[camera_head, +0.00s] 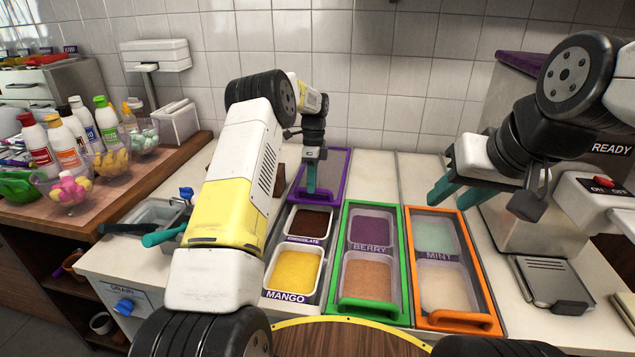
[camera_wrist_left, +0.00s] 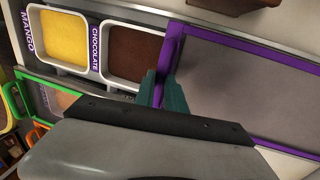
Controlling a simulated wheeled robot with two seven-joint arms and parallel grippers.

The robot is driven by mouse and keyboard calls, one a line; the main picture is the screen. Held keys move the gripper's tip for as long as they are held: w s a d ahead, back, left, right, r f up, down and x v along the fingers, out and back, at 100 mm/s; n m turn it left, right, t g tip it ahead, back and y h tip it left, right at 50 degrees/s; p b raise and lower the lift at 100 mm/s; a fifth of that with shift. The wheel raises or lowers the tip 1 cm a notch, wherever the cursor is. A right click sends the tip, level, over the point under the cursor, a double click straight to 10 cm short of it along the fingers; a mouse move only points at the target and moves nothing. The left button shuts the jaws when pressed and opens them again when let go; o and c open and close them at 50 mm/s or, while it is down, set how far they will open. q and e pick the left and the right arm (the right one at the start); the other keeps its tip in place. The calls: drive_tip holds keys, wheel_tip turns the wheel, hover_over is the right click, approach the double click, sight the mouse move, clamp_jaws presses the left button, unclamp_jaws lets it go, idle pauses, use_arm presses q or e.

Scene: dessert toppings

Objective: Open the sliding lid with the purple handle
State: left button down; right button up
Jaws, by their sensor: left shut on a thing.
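The purple-framed sliding lid (camera_head: 333,168) lies toward the back of its counter section, with the chocolate tub (camera_head: 310,222) and the mango tub (camera_head: 296,268) uncovered in front of it. In the left wrist view the lid (camera_wrist_left: 245,85) has a grey panel, and its purple handle (camera_wrist_left: 172,47) runs along the edge beside the chocolate tub (camera_wrist_left: 133,54). My left gripper (camera_head: 311,190) is shut on the purple handle; its teal fingers (camera_wrist_left: 163,92) straddle it in the wrist view. My right gripper (camera_head: 450,187) is raised above the counter at the right, its teal fingers apart and empty.
Beside it are a green-framed lid (camera_head: 400,270) over the berry section and an orange-framed lid (camera_head: 485,270) over the mint section, both closed. Bottles and bowls (camera_head: 69,190) stand on the left wooden counter. A machine (camera_head: 520,150) stands at the right.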

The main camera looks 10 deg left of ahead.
use_arm(q)
drive_tip(key=shift+w, duration=1.1)
drive_tip(key=c, duration=1.4)
unclamp_jaws()
drive_tip(key=shift+w+r, duration=0.25)
drive_tip(key=shift+r, duration=1.05)
drive_tip(key=shift+w+r, duration=0.25)
drive_tip(key=shift+r, duration=1)
drive_tip(key=shift+w+r, duration=0.25)
drive_tip(key=shift+r, duration=1.05)
